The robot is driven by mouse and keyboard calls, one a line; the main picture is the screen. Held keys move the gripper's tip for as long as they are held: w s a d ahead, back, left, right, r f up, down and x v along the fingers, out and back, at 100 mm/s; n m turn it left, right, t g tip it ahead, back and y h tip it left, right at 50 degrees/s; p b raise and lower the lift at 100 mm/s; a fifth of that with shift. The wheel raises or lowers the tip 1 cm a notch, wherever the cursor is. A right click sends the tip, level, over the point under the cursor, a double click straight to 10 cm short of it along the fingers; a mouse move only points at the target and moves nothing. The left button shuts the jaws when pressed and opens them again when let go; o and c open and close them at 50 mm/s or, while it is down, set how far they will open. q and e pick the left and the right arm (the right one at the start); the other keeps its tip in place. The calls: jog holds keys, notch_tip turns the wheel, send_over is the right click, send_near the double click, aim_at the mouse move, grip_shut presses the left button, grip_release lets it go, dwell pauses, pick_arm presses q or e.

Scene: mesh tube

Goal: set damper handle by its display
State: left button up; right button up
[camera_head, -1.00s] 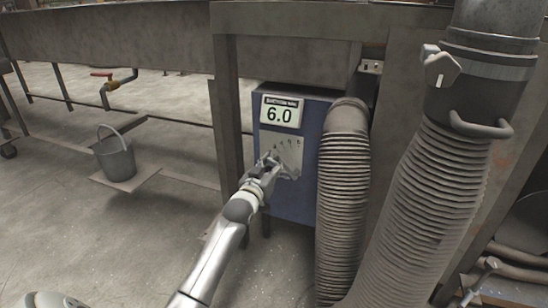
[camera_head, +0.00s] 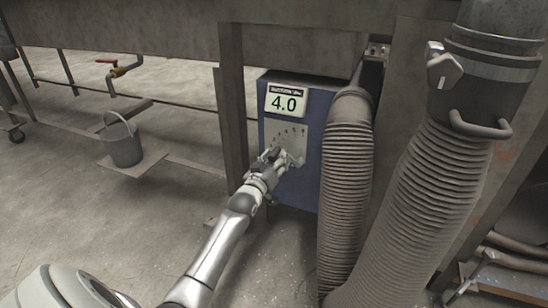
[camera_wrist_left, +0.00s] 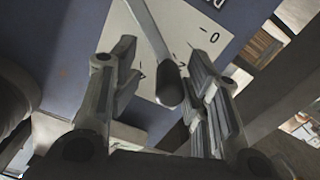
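A blue box (camera_head: 329,110) under the grey metal frame carries a white display (camera_head: 288,100) that reads 4.0. Below the display is a pale dial plate (camera_head: 291,133) with marks. In the left wrist view, the dark grey damper handle (camera_wrist_left: 169,86) crosses the pale plate (camera_wrist_left: 205,32). My left gripper (camera_head: 274,158) is at the plate and hides much of it in the head view. In the left wrist view its fingers (camera_wrist_left: 162,68) are open, one on each side of the handle, with a clear gap on the left. My right gripper is not in view.
A ribbed hose (camera_head: 345,190) stands just right of the box, and a thicker ribbed duct (camera_head: 425,200) with a grey knob (camera_head: 443,70) is farther right. A frame post (camera_head: 231,120) stands left of the box. A bucket (camera_head: 123,146) is on the floor at left.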

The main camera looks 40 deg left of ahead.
pick_arm(q)
jog(key=shift+s+a+r, duration=0.1)
jog(key=shift+a+r, duration=0.05)
jog(key=shift+r, duration=0.15)
jog(key=shift+s, duration=0.15)
jog(key=v, duration=1.1)
jog(key=shift+s+d, duration=0.25)
jog(key=shift+s, duration=0.05)
jog(key=shift+f, duration=0.1)
